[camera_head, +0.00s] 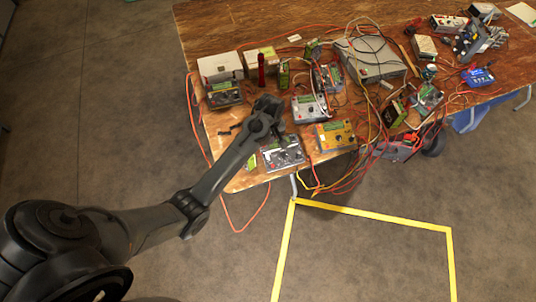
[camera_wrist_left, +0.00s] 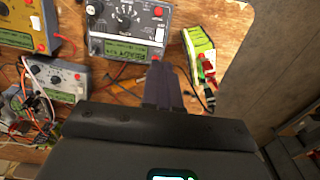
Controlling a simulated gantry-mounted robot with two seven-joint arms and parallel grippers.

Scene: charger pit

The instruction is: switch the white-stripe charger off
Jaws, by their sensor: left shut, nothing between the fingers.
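A grey charger (camera_head: 283,153) with a dark knob, sockets and a green display sits at the near edge of the table. It also shows in the left wrist view (camera_wrist_left: 128,28), with a red button and lit digits; its knob's setting is too small to read surely. My left gripper (camera_head: 279,130) is over the near table corner beside this charger. In the left wrist view its shut, empty fingers (camera_wrist_left: 161,78) point at the charger's display side. My right gripper is not in view.
A yellow charger (camera_head: 335,136) and another grey charger (camera_head: 310,107) stand close by. A green battery pack (camera_wrist_left: 200,55) with red and black leads lies beside the near charger. Loose cables cross the wooden table (camera_head: 225,35). The floor inside the yellow tape is clear.

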